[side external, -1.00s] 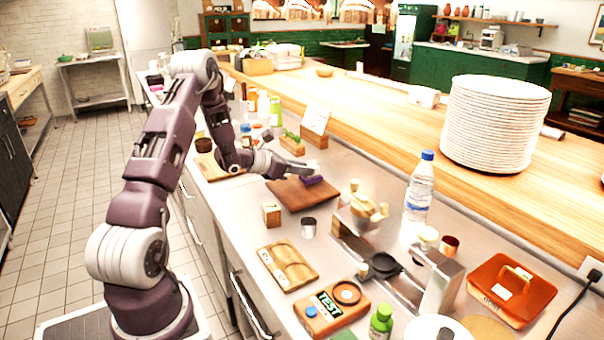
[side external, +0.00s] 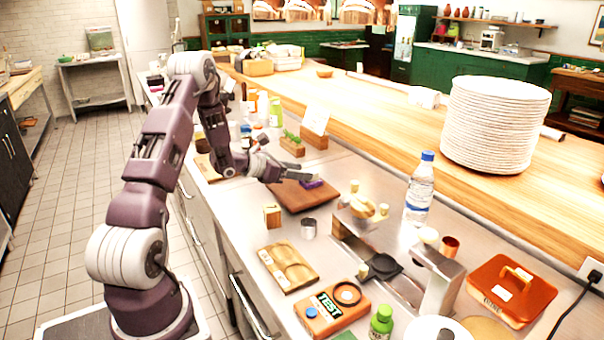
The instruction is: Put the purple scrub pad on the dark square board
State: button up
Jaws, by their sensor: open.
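The purple scrub pad (side external: 312,184) lies on the dark square board (side external: 300,200), near the board's back part. The board lies flat on the steel counter. My gripper (side external: 303,175) is open just to the left of the pad and slightly above the board. The fingers look clear of the pad, though the gap is too small to judge exactly.
A small wooden block (side external: 272,216) and a metal cup (side external: 309,228) stand in front of the board. A wooden tray (side external: 288,268) lies nearer. A water bottle (side external: 419,190) stands to the right. Wooden planter boxes (side external: 292,147) stand behind the board.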

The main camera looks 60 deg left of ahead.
jog(key=v, duration=1)
jog(key=w+d+r+m+g+h, duration=0.1)
jog(key=w+d+r+m+h, duration=0.2)
jog(key=d, duration=0.4)
jog(key=d+r+m+h, duration=0.2)
jog(key=d+r+m, duration=0.2)
jog(key=d+r, duration=0.15)
jog(key=s+d+r+m+g+h, duration=0.2)
jog(key=s+d+m+g, duration=0.1)
jog(key=d+m, duration=0.55)
jog(key=s+d+r+m+g+h, duration=0.1)
jog(key=s+d+r+m+g, duration=0.3)
jog(key=d, duration=0.8)
jog(key=s+d+f+m+g+y, duration=0.1)
jog(key=s+d+m+g+y, duration=0.1)
jog(key=s+d+m, duration=0.4)
jog(key=s+a+m+t+y, duration=0.2)
jog(key=s+a+m+y, duration=0.2)
jog(key=s+m, duration=0.6)
jog(key=shift+s+a+f+y, duration=0.2)
jog(key=shift+s+y, duration=0.25)
jog(key=shift+y, duration=0.55)
jog(key=shift+m, duration=0.25)
